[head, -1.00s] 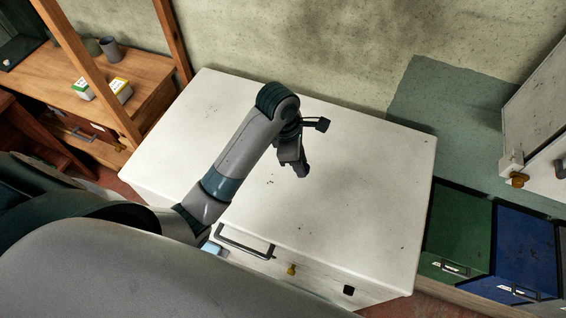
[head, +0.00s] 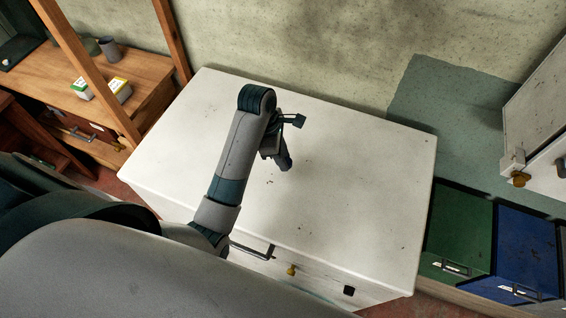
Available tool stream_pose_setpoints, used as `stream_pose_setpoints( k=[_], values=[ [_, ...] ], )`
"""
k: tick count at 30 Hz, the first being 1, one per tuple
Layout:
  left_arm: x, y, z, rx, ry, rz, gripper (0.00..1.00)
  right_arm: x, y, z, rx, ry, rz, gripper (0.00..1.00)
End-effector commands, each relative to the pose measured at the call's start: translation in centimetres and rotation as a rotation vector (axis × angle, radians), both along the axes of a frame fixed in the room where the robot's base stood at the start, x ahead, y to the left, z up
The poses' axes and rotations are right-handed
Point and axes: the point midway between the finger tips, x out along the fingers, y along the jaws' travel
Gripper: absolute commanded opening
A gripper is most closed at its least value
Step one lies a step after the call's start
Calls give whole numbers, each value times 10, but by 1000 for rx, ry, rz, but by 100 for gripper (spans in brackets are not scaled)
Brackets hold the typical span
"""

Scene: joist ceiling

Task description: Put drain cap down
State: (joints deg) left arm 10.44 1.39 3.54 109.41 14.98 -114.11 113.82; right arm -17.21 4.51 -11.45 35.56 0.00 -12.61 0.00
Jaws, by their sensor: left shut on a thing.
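My left gripper (head: 284,163) is over the white cabinet top (head: 350,190), near its middle. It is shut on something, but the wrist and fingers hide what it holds. I cannot make out the drain cap. I cannot tell whether the fingertips touch the white surface. My right gripper is not in view.
The white top is bare around the gripper. A wooden shelf unit (head: 150,75) with small boxes (head: 120,88) and a grey cup (head: 110,48) stands at the left. Green (head: 460,225) and blue (head: 522,245) drawer boxes stand at the right, below a white wall cabinet (head: 540,110).

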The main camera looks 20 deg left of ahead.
Motion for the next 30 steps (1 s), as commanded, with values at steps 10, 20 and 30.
stream_pose_setpoints(
  k=[10,20,30],
  values=[
    [-1,0,-33,0,3,-2,0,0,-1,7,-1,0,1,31],
    [0,0,-35,-1,2,0,0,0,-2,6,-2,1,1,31],
    [0,0,-35,0,1,0,43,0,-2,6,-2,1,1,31]
  ],
)
